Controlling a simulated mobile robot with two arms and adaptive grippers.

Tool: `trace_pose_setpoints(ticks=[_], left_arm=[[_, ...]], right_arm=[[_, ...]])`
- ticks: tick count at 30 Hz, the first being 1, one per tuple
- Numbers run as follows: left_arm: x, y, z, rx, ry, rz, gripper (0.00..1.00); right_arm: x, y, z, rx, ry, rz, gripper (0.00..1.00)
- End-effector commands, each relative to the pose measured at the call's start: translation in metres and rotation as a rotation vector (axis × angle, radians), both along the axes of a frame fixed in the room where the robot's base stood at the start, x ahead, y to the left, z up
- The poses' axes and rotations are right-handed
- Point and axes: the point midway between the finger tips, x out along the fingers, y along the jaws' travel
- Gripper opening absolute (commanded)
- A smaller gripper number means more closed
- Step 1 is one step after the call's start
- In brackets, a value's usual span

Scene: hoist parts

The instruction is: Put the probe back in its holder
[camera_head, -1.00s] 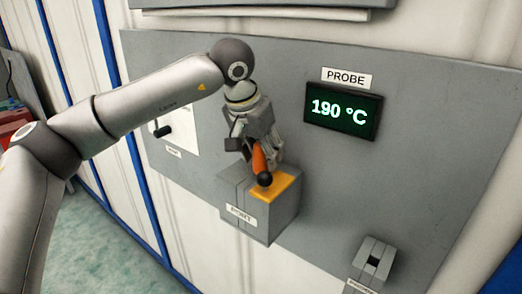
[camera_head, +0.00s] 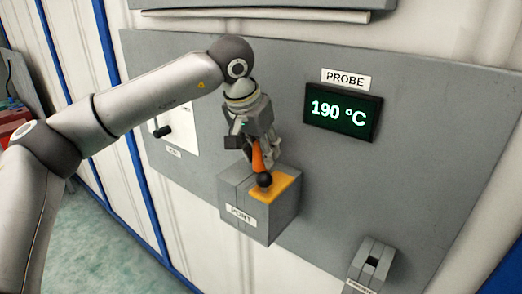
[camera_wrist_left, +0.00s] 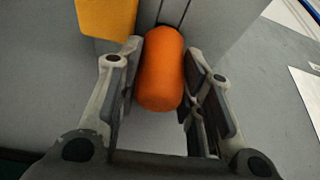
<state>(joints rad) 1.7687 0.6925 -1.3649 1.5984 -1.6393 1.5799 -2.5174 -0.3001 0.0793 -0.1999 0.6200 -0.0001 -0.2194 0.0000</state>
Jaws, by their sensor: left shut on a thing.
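The probe's orange handle (camera_head: 257,158) is between the fingers of my left gripper (camera_head: 260,152), which is shut on it. In the left wrist view the handle (camera_wrist_left: 162,70) sits between the two fingers of the left gripper (camera_wrist_left: 162,85). A black ball-shaped end (camera_head: 264,180) shows below the handle, over the orange top of the grey PORT box (camera_head: 237,215). I cannot tell whether any of the probe is inside the box. A grey slotted holder (camera_head: 371,264) is mounted at the lower right of the panel; its slot looks empty and its label is cut off. My right gripper is not in view.
The grey panel (camera_head: 430,130) carries a display (camera_head: 342,110) reading 190 °C under a PROBE label. A white plate with a black-handled switch (camera_head: 165,130) is behind my left arm. The panel between the PORT box and the holder is clear.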

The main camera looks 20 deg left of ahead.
Motion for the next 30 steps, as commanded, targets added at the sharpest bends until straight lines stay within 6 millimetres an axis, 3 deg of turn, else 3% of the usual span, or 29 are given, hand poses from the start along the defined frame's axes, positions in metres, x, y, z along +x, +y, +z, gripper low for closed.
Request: trace_pose_setpoints(ticks=[22,30], left_arm=[[0.0,0.0,0.041,-0.001,-0.002,0.0,0.1],[0.0,0.0,0.044,0.0,-0.001,0.0,0.1]], right_arm=[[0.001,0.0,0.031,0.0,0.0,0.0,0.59],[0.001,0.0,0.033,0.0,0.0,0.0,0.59]])
